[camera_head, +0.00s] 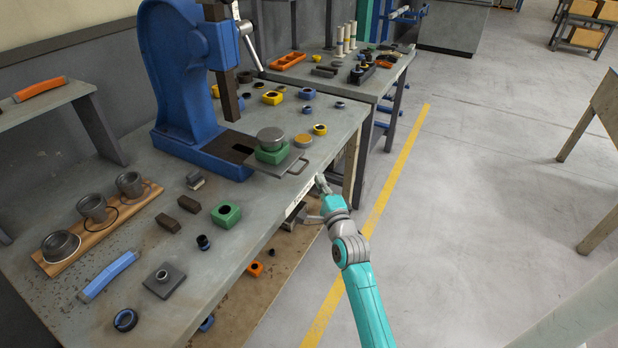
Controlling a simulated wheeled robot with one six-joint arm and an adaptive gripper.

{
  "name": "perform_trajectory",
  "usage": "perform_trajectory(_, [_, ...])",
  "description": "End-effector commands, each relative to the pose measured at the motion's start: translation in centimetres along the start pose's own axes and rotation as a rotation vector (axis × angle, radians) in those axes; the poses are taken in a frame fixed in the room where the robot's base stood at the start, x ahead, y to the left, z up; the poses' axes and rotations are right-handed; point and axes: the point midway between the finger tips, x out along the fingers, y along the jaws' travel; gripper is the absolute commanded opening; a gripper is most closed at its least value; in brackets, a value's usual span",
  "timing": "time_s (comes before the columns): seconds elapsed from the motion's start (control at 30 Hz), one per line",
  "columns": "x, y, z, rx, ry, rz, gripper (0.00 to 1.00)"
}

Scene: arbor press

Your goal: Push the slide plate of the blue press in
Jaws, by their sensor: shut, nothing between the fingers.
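The blue press (180,75) stands on the grey workbench, its dark ram (228,95) raised above the base. The slide plate (289,164) sticks out of the base to the right, toward the bench edge, with a loop handle (300,165) at its outer end. A green block (272,155) with a grey round piece (270,138) on top rests on the plate. My gripper (320,180) is shut and empty at the bench's front edge, a little right of and below the handle, apart from it in the picture. Its fingertips are small here.
Loose blocks and rings lie around the press, including a green block (226,214) and a yellow ring (319,129). A wooden board (70,248) with cups lies at left. A second bench (385,75) stands behind. The floor (470,220) at right is clear.

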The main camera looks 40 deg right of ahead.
Motion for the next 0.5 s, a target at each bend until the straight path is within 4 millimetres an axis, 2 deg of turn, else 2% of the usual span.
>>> perform_trajectory(0.2, [1.4,0.0,1.7,-0.001,-0.002,-0.001,0.0])
perform_trajectory(0.5, [2.5,0.1,2.8,0.0,-0.001,0.001,0.0])
